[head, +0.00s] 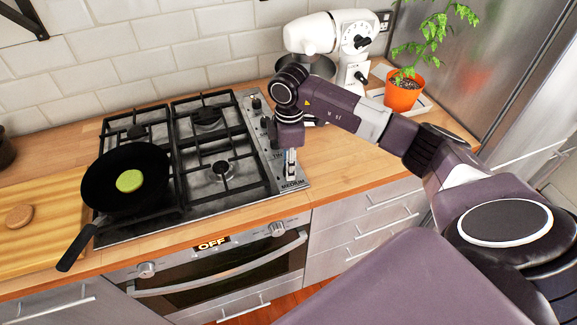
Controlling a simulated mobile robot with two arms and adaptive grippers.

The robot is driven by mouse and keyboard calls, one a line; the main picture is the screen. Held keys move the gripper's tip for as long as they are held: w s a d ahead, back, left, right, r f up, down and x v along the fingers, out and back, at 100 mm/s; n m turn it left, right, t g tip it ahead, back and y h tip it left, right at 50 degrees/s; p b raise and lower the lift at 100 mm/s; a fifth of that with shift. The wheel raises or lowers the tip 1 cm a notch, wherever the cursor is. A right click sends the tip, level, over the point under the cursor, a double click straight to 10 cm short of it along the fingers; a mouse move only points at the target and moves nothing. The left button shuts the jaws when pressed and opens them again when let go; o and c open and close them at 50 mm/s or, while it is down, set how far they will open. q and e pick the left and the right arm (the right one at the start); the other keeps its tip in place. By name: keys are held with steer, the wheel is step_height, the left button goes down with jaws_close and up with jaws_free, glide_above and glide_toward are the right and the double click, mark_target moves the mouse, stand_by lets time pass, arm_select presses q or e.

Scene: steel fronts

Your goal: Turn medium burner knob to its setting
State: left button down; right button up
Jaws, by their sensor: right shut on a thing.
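The gas cooktop (250,140) is set in the wooden counter, with a column of knobs along its right side. A knob (256,103) shows near the far end of that column. The word MEDIUM is printed near the front right corner of the cooktop. My right gripper (291,172) points down at the front part of the knob column, just above that label. It is shut on the medium burner knob, which is mostly hidden behind the fingers, so its angle cannot be read. My left gripper is not in view.
A black pan (110,185) with a green disc inside sits on the left burners. A wooden board (45,225) lies at the left. A white stand mixer (330,35) and an orange plant pot (403,92) stand at the back right. The oven display (212,243) reads OFF.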

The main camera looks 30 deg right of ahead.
steer(key=shift+f, duration=0.35)
steer(key=shift+m, duration=0.6)
steer(key=o, duration=1)
step_height(320, 180, up, 7)
steer(key=p, duration=0.5)
